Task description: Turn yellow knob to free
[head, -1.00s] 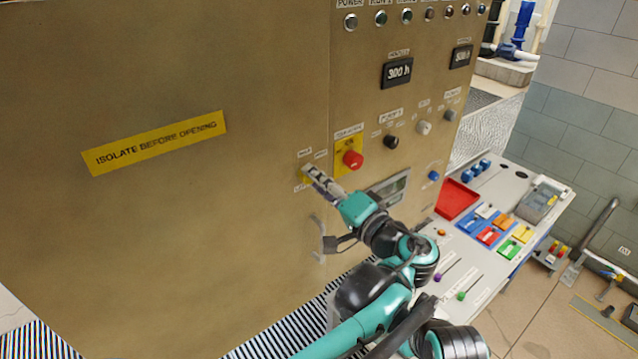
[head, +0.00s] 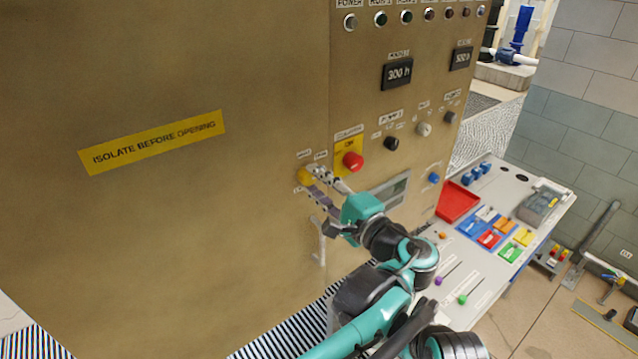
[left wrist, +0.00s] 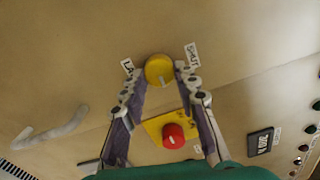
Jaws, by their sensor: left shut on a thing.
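The yellow knob (head: 305,175) is on the tan cabinet front, just left of the red button. In the left wrist view the knob (left wrist: 159,70) is round, with a pale pointer mark on its lower part as pictured. Small white labels stand to either side of it, only partly readable. My left gripper (head: 318,181) is at the knob, with its fingertips on opposite sides of it, shut on it. In the left wrist view the gripper (left wrist: 161,76) has the knob between its tips. My right gripper is not in view.
A red button (head: 353,160) on a yellow plate sits close to the right of the fingers. A pale cabinet handle (head: 319,240) is below. Black, white and blue knobs are farther right.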

